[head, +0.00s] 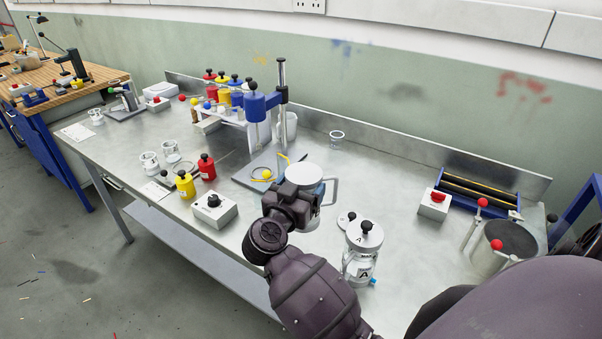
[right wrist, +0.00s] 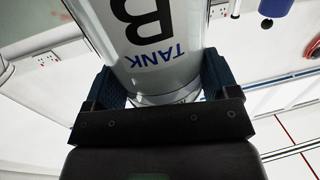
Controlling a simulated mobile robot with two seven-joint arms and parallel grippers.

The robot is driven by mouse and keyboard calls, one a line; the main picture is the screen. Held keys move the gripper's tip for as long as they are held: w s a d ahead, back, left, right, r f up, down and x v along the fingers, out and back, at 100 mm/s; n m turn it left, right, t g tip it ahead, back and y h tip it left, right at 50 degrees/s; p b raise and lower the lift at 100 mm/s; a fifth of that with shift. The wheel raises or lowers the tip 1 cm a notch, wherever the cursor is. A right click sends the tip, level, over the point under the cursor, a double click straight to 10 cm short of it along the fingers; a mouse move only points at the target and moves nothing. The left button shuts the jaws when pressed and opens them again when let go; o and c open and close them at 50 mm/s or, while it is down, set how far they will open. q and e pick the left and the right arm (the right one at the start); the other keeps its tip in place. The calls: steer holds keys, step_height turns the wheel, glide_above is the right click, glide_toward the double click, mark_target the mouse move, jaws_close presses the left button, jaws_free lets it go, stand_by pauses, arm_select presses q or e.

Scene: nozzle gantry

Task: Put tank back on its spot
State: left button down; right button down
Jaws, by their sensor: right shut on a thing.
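My right gripper (head: 300,198) is shut on a tank (head: 304,174) with a pale round top and a side handle. In the right wrist view its white wall, lettered "TANK B" (right wrist: 160,40), fills the space between the two dark fingers (right wrist: 155,90). In the head view my gripper hides much of the tank's near side, and I cannot tell if its bottom touches the table. A clear jar marked A (head: 360,268) with a grey lid stands just right of it. My left gripper is not in view.
A nozzle gantry with a blue head (head: 257,104) and grey base plate stands behind the tank. A grey control box (head: 212,210), yellow and red bottles (head: 206,167) stand left. A red-button box (head: 434,205) and blue roller unit (head: 478,192) stand right.

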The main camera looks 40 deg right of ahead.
step_height(320, 180, down, 6)
steer(key=shift+b, duration=0.45)
step_height(320, 180, down, 4)
steer(key=shift+f+b, duration=0.1)
steer(key=shift+b, duration=0.3)
steer(key=shift+f, duration=0.15)
steer(key=shift+c, duration=0.6)
jaws_free()
steer(key=shift+f, duration=0.1)
steer(key=shift+o, duration=0.6)
